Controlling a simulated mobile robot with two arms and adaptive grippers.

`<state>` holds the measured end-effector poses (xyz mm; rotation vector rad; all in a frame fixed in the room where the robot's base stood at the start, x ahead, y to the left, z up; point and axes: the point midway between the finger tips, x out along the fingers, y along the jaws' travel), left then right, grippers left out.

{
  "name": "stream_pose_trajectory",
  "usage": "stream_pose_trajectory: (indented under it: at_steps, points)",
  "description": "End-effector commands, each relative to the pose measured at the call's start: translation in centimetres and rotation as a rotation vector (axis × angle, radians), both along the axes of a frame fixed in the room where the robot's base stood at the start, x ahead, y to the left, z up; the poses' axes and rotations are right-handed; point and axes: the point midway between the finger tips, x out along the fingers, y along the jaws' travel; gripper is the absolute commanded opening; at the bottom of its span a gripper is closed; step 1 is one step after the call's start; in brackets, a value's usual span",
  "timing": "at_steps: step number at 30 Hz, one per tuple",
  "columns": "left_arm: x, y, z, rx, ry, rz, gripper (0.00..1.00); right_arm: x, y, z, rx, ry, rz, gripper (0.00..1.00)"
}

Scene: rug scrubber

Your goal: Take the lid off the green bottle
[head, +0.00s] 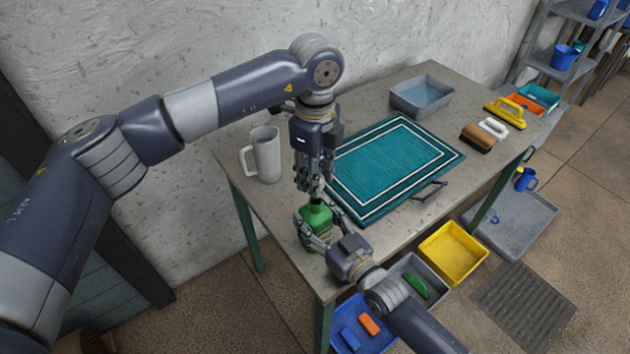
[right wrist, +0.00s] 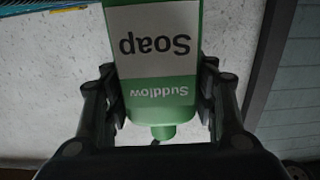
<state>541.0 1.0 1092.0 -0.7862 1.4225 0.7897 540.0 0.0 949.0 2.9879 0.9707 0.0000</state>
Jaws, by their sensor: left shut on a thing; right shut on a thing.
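The green bottle (head: 316,213) stands upright at the near left end of the table, and its label reads "Soap" and "Suddlow". The bottle also fills the middle of the right wrist view (right wrist: 158,95), upside down there. My right gripper (head: 316,229) is shut around the bottle's body from the near side, with a finger on each side. My left gripper (head: 314,190) points straight down from above and is shut on the bottle's top. Its fingers hide the lid in the head view. A narrow green neck or lid (right wrist: 163,131) shows in the right wrist view.
A white pitcher (head: 266,154) stands left of my left gripper. A teal rug (head: 395,165) lies to the right, with a grey basin (head: 421,97) behind it. Brushes (head: 478,137) sit at the far right. Bins (head: 453,252) stand on the floor beside the table.

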Motion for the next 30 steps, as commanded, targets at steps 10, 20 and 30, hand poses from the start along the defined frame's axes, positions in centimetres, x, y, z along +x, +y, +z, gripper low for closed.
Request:
stream_pose_trajectory:
  at_steps: [10, 20, 30]
  points:
    - [0.0, 0.0, -0.1, -0.001, 0.001, 0.000, 0.00, 0.0, 0.0, 0.0, -0.001, 0.001, 0.000, 0.76]
    - [0.0, 0.0, -0.1, -0.001, 0.001, 0.000, 0.00, -0.3, -0.2, -0.1, -0.001, 0.001, 0.000, 0.76]
    - [0.0, 0.0, -0.1, -0.001, 0.001, 0.000, 0.00, -5.2, -3.7, -0.2, -0.003, 0.004, 0.001, 0.76]
